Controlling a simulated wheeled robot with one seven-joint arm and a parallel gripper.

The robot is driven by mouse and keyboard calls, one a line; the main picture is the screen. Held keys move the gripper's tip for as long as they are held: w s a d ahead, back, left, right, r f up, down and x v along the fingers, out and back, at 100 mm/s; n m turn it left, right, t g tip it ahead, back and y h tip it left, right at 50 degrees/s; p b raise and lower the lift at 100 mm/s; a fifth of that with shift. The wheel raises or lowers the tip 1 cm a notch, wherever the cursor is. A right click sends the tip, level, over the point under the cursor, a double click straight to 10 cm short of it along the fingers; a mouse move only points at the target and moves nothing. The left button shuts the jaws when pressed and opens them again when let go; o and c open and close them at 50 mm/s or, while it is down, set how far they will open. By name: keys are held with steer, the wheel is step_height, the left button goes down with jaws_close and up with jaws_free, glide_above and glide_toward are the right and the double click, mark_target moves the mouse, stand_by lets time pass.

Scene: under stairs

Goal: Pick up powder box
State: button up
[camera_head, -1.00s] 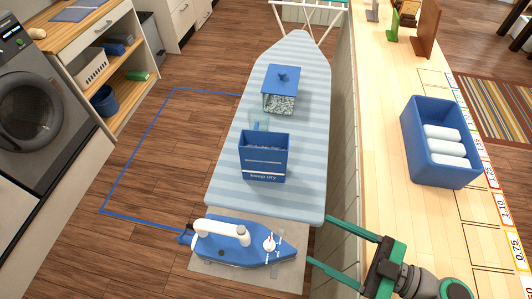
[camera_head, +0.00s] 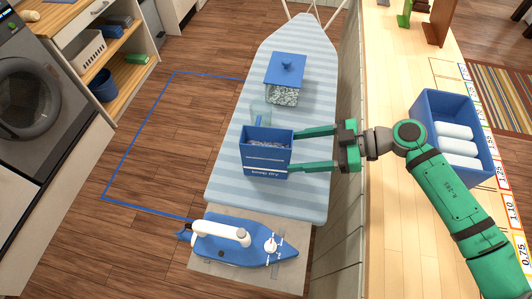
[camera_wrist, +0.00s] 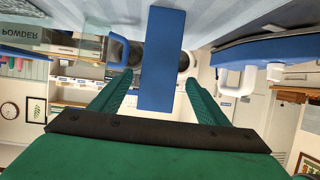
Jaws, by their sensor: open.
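The powder box (camera_head: 267,158) is a blue, open-topped box with white lettering, upright on the striped ironing board (camera_head: 225,170). Pale contents show inside it. My gripper (camera_head: 297,150) is at the box's right side, open and level, its two green fingers pointing left at the box. One finger is toward the box's far side and one toward its near side. In the wrist view the box's narrow blue side (camera_wrist: 160,60) stands between the open fingers (camera_wrist: 158,82). I cannot tell how far the tips reach past its edge.
A blue-lidded jar (camera_head: 284,85) stands behind the box, with a clear cup (camera_head: 261,112) between them. A blue iron (camera_head: 240,240) lies in front on a grey plate. A blue bin of white rolls (camera_head: 432,150) sits on the right counter (camera_head: 390,65).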

mark_target(267, 151)
steer(key=x, duration=0.4)
steer(key=shift+r+x, duration=0.2)
steer(key=shift+x, duration=1.15)
steer(key=shift+r+x, duration=0.25)
steer(key=shift+x, duration=1.05)
steer(key=shift+w+a, duration=0.15)
steer(key=shift+a, duration=0.05)
steer(key=c, duration=1.7)
steer(key=shift+o, duration=0.2)
steer(key=shift+r, duration=0.25)
